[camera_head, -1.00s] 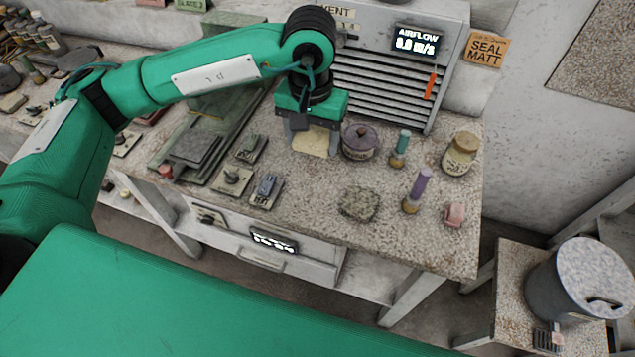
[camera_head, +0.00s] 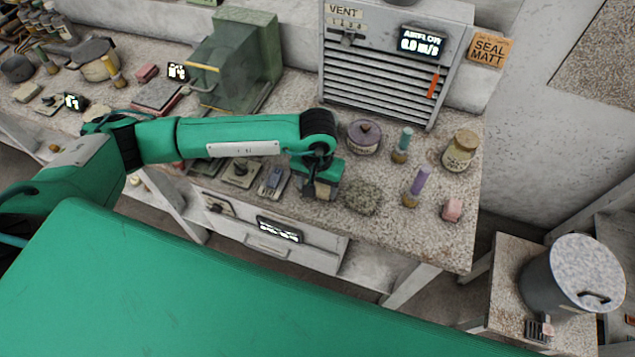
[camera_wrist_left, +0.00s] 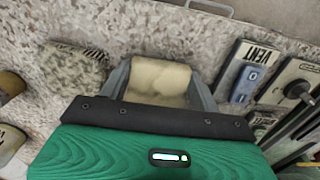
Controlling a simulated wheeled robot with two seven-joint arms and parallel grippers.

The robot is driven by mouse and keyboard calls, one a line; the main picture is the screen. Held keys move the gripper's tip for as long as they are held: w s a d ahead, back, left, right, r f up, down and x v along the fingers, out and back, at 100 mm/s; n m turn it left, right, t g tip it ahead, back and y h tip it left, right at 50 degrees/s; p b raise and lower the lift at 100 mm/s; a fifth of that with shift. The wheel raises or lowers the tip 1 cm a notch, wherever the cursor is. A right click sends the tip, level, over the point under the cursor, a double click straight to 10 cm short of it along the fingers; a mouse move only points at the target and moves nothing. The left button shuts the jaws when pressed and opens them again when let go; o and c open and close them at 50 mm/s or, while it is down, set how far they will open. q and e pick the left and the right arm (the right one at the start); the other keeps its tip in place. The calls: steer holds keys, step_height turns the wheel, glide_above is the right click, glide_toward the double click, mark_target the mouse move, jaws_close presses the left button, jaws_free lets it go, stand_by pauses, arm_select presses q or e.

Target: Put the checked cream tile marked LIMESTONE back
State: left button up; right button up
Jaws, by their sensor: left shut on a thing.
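My left gripper (camera_head: 321,190) is near the front edge of the speckled worktop (camera_head: 395,235), just left of a rough grey-green stone block (camera_head: 362,197). In the left wrist view its two fingers (camera_wrist_left: 160,85) are closed on the sides of a cream tile (camera_wrist_left: 160,80). The tile looks plain cream with a darker tan lower part; no LIMESTONE lettering or check pattern is readable. In the head view the gripper hides most of the tile. I cannot tell whether the tile touches the worktop. My right gripper is not in view.
A VENT switch (camera_wrist_left: 250,75) and other small switch plates lie close on the gripper's left side in the head view. A purple lidded pot (camera_head: 364,137), a teal-topped tool (camera_head: 402,145), a purple-handled tool (camera_head: 416,187), a jar (camera_head: 460,152) and a pink block (camera_head: 453,209) stand to the right.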

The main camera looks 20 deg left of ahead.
mark_target(318, 188)
arm_select(q)
steer(key=shift+f, duration=0.2)
steer(key=shift+f+b, duration=0.2)
steer(key=shift+b, duration=0.15)
steer(key=o, duration=1.2)
steer(key=shift+r, duration=0.1)
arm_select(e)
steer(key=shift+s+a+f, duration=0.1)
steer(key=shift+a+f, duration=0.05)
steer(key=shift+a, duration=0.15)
arm_select(q)
steer(key=shift+r+p, duration=0.15)
steer(key=shift+p, duration=0.2)
steer(key=shift+r+b, duration=0.3)
steer(key=shift+r, duration=0.05)
steer(key=shift+r+b, duration=1.55)
steer(key=shift+r, duration=4.1)
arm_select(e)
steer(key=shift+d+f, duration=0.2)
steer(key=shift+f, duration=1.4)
